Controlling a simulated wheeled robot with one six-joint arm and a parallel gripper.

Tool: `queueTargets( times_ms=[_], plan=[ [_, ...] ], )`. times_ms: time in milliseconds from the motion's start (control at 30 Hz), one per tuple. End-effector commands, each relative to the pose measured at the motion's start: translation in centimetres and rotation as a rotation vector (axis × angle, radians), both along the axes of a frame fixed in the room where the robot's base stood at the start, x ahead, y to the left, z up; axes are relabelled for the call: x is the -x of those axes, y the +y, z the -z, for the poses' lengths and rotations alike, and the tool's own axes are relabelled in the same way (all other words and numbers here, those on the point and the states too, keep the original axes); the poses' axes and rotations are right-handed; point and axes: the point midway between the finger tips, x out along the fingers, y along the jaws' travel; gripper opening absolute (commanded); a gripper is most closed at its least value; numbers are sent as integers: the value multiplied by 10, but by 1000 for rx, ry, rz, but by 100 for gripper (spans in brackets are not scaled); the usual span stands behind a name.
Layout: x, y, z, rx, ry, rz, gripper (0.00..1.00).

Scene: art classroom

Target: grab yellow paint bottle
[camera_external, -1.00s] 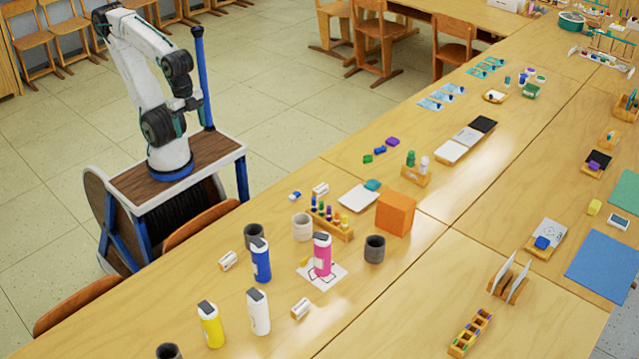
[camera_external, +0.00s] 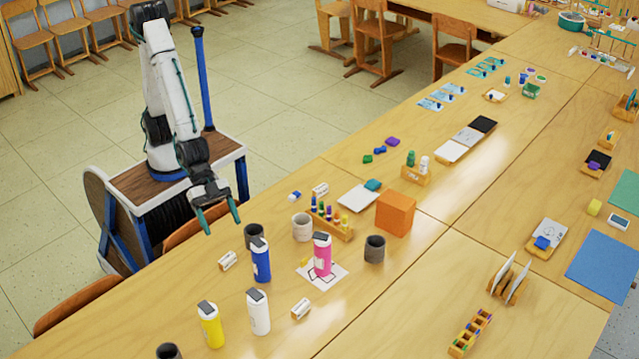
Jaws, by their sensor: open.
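The yellow paint bottle (camera_external: 211,328) stands upright near the front left of the long table, with a dark cap and a white label. A white bottle (camera_external: 258,314) stands just to its right. My gripper (camera_external: 222,222) is open and empty, with its two fingers pointing down near the table's left edge. In the picture it is above and beyond the yellow bottle, well apart from it. Nothing hides the yellow bottle.
A blue bottle (camera_external: 260,262), a pink bottle (camera_external: 322,257) and a dark cup (camera_external: 254,234) stand near my gripper. A small white-labelled block (camera_external: 228,260) lies between gripper and yellow bottle. Another dark cup (camera_external: 169,352) is at the bottom edge. Chair backs line the table's left edge.

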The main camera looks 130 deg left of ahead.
Motion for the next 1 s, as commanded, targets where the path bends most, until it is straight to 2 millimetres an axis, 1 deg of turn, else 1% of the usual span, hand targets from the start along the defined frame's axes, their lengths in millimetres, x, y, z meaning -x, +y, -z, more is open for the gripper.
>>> queueTargets(
  times_ms=[33, 100, 233, 300, 367, 400, 533, 600, 667, 800, 867, 1000],
  plan=[
    [-13, -16, 17, 6, -37, 7, 74],
    [-32, -36, 34, 18, -114, 10, 74],
    [-55, -71, 68, 37, -255, 13, 74],
    [-62, -88, 88, 45, -332, 15, 74],
    [-65, -102, 104, 51, -397, 17, 74],
    [-65, -110, 114, 53, -438, 17, 74],
    [-60, -129, 142, 60, -551, 23, 74],
    [-56, -136, 152, 63, -603, 26, 74],
    [-53, -140, 159, 65, -637, 28, 74],
    [-48, -145, 166, 68, -679, 30, 74],
    [-50, -146, 167, 69, -687, 30, 74],
    [-64, -150, 167, 69, -689, 28, 74]
  ],
)
